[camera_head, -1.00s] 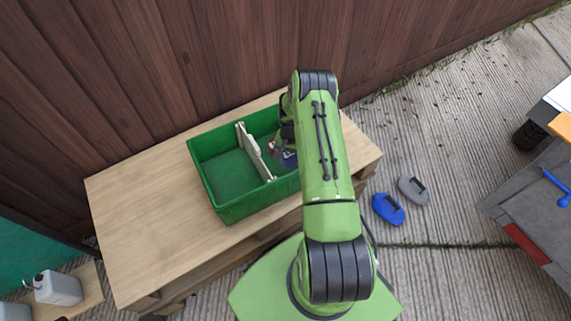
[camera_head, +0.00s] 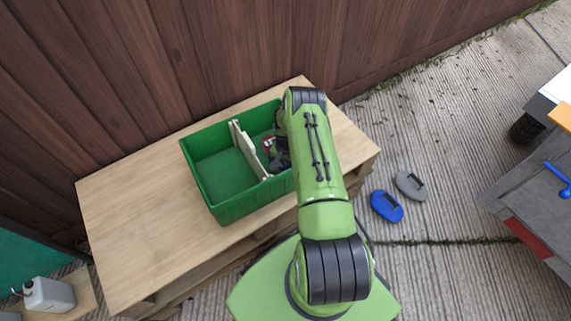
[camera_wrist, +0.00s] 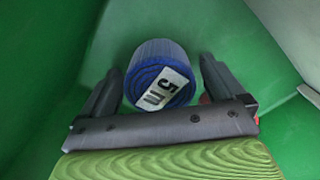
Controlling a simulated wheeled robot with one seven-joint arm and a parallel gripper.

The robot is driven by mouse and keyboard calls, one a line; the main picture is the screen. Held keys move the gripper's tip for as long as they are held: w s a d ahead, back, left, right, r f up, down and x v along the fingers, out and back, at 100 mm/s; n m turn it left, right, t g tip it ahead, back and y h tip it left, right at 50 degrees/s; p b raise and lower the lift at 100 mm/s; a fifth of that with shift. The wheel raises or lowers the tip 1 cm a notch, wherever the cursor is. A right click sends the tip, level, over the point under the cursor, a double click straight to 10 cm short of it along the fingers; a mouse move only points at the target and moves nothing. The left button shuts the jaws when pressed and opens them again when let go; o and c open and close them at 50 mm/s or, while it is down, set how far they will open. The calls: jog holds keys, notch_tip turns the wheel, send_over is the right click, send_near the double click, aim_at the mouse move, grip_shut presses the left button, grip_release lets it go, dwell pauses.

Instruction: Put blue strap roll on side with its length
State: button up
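The green crate (camera_head: 214,211) stands on the wooden table, with a pale divider (camera_head: 244,150) splitting it into two compartments. My gripper (camera_head: 277,152) is down in the right compartment, partly hidden by my arm. In the wrist view, a blue strap roll (camera_wrist: 152,62) with a white "5 m" label lies between the two dark fingers of my gripper (camera_wrist: 158,88). The fingers are apart, one on each side of the roll, with a small gap visible. The label end faces the camera. In the head view the roll is hidden behind my arm and gripper.
The wooden table (camera_head: 130,215) has free room left of the crate. A blue weight-like object (camera_head: 387,206) and a grey one (camera_head: 410,185) lie on the ground to the right. A white canister (camera_head: 48,295) stands at lower left.

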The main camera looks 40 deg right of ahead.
jog(key=a+r+n+t+h+p, duration=0.15)
jog(key=a+r, duration=0.35)
jog(key=r, duration=1.5)
jog(key=a+r+n+t+y+p, duration=0.1)
jog(key=a+r+n+p, duration=0.3)
jog(key=r, duration=1.5)
jog(key=s+a+r+n+t+b, duration=0.1)
jog(key=s+a+r+n+b, duration=0.1)
jog(key=s+a+r, duration=0.75)
jog(key=s+a+r+n+t, duration=0.1)
jog(key=s, duration=0.6)
jog(key=s+a+r+n+t, duration=0.1)
jog(key=s+r+n, duration=0.1)
jog(key=s, duration=0.5)
jog(key=shift+s+a, duration=0.25)
jog(key=shift+a, duration=0.1)
